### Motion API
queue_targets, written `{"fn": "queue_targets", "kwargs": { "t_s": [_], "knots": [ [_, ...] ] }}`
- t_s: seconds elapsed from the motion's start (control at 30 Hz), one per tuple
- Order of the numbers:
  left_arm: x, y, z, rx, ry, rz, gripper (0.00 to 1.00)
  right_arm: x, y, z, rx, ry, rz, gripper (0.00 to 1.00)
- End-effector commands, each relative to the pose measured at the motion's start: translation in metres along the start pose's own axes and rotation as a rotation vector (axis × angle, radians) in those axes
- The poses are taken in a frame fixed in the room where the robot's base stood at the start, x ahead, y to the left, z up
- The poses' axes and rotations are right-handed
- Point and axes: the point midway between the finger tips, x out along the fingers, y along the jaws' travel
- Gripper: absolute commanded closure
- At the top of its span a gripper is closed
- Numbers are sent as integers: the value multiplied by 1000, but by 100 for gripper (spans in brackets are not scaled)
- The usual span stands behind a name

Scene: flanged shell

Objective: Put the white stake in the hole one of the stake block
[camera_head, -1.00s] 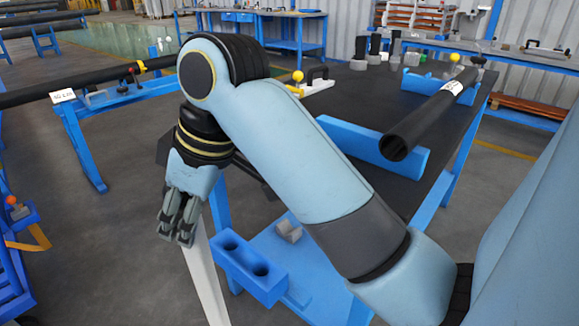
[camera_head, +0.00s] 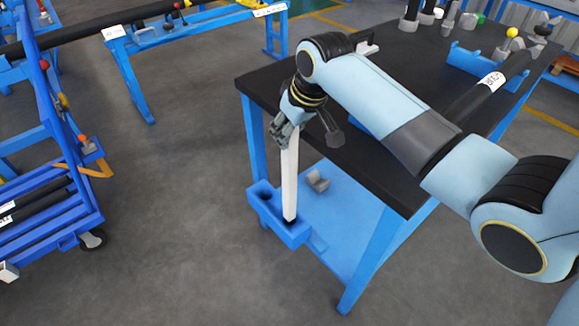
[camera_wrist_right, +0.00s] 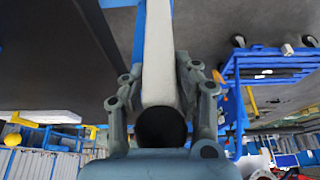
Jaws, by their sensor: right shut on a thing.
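The white stake (camera_head: 289,185) hangs nearly upright below my right gripper (camera_head: 284,133), which is shut on its upper end. In the right wrist view the stake (camera_wrist_right: 158,50) runs between the two fingers of the gripper (camera_wrist_right: 160,88). The blue stake block (camera_head: 272,218) is fixed low beside the table, with two dark holes along its top. The stake's lower end meets the hole nearer the camera, and dark shows around its tip. I cannot tell how deep it is. The other hole (camera_head: 263,193) looks empty. My left gripper is not in view.
A dark-topped table (camera_head: 400,110) with blue legs stands right of the stake. A small grey piece (camera_head: 317,181) lies on its blue lower shelf (camera_head: 340,215). A blue wheeled rack (camera_head: 50,170) stands at the left. The floor between them is clear.

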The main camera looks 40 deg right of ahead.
Motion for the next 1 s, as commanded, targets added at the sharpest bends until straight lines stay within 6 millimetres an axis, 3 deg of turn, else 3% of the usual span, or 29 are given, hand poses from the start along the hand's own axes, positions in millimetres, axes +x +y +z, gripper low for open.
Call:
{"fn": "queue_targets", "kwargs": {
  "t_s": [0.1,0.5,0.93,0.97,1.0],
  "knots": [
    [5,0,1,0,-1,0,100,23,-1,10,0,-1,-2,100],
    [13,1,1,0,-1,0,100,67,-1,27,-2,1,-1,100],
    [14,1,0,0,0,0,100,73,-1,30,-2,2,-1,100],
    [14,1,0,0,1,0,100,74,-1,31,-2,0,-1,68],
    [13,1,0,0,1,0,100,73,-1,31,-2,0,-1,63]
  ]
}}
